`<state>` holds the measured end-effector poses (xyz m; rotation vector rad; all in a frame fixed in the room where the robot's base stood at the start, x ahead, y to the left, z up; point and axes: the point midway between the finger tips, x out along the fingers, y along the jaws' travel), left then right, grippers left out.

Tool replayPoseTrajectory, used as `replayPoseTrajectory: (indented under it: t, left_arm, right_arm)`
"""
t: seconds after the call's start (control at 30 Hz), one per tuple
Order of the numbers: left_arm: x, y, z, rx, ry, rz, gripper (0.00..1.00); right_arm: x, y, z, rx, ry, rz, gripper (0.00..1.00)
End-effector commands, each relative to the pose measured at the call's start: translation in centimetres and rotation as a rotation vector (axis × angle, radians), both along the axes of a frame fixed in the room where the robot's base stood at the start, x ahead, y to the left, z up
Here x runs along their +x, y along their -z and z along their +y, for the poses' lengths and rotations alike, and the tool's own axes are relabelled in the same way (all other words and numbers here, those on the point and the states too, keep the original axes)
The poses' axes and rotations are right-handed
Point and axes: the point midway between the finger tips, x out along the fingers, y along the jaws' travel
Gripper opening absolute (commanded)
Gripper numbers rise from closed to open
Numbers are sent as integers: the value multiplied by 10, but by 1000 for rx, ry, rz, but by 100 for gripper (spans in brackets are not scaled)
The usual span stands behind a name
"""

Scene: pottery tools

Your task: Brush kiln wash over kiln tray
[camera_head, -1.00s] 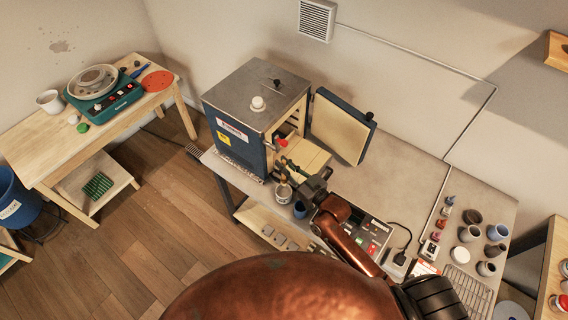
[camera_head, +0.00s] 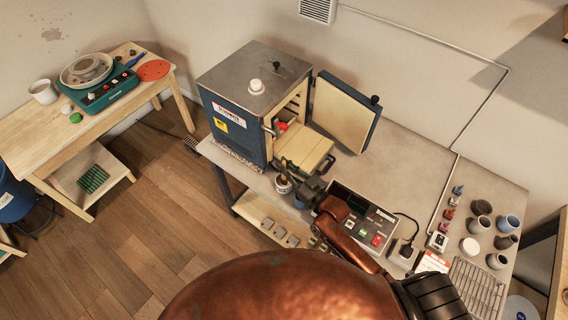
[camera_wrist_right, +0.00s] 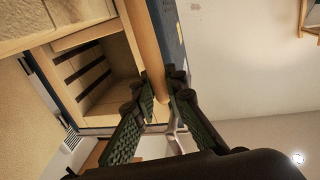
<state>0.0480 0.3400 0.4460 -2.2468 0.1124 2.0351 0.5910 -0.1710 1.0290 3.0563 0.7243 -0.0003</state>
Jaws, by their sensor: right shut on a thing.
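My right gripper (camera_head: 289,168) is beside the open front of the blue kiln, above the workbench. The bristles are hidden. A pale kiln tray (camera_head: 306,149) lies flat in front of the kiln opening, just beyond the gripper. A small pale jar (camera_head: 283,186), probably the kiln wash, stands right below the gripper, partly covered by it. I cannot tell whether the brush touches the jar or the tray. My left gripper is not in view.
The kiln (camera_head: 238,120) stands at the left end of the workbench, its door (camera_head: 343,110) swung open to the right. A blue cup (camera_head: 298,201) and a control box (camera_head: 364,222) are close to my right arm. Several pots and a wire rack (camera_head: 474,287) are further right.

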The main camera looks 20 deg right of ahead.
Motion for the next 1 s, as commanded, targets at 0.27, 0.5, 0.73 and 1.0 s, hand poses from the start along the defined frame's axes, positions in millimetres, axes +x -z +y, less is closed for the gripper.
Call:
replayPoseTrajectory:
  t: [0.27,0.5,0.73,1.0]
  left_arm:
    - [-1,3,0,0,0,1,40]
    - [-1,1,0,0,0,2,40]
    - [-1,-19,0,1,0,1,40]
    - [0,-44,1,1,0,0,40]
  right_arm:
    - [0,4,0,0,0,-1,0]
    - [0,2,0,0,0,-1,0]
    - [0,-19,0,0,0,-1,0]
    - [0,-45,0,0,0,-1,0]
